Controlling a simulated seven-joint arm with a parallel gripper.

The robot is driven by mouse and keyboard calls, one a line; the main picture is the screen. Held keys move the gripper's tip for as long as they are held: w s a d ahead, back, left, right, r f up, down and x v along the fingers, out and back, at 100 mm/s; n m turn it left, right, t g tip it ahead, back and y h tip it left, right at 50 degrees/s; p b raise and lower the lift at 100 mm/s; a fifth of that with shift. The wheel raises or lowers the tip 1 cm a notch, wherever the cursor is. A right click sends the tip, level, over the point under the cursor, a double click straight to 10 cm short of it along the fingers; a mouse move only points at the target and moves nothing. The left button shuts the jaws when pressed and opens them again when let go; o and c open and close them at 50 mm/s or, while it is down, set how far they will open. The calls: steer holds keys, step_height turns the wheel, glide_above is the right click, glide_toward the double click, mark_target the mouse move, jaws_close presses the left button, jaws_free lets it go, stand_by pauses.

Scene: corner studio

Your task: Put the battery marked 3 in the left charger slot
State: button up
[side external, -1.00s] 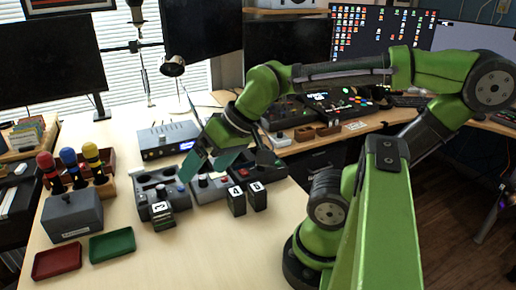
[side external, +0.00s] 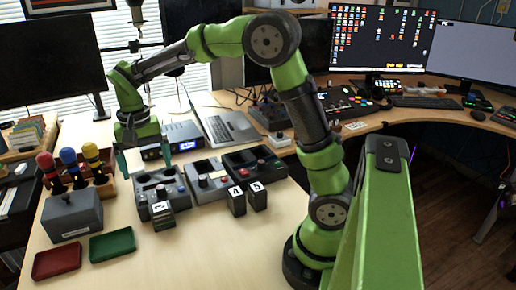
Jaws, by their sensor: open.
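Three dark batteries with white number labels stand on the table. The left battery (side external: 162,218) is at the front of the leftmost grey unit; its digit is too small to read surely. The other two, a battery marked 4 (side external: 237,202) and a battery whose label looks like 5 (side external: 258,197), stand side by side to the right. I cannot tell which one is marked 3. Three grey units with recesses and buttons stand in a row: left (side external: 172,189), middle (side external: 212,183) and right (side external: 250,166). My gripper (side external: 144,168) is open and empty, above and behind the left unit.
A grey box (side external: 72,216), a red tray (side external: 57,262) and a green tray (side external: 112,245) are at the left. Red, blue and yellow-topped posts stand behind the box. A silver device (side external: 180,137) and a laptop (side external: 228,127) are behind. The front table is clear.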

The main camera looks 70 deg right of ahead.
glide_above(160, 207)
steer(key=f, duration=0.9)
steer(key=shift+w+a+f, duration=0.1)
steer(key=shift+a+f, duration=0.05)
steer(key=shift+a, duration=0.05)
steer(key=shift+d+f, duration=0.2)
steer(key=shift+f, duration=2.55)
steer(key=c, duration=1.2)
steer(key=shift+c, duration=0.9)
steer(key=shift+r, duration=0.1)
steer(key=shift+r, duration=0.1)
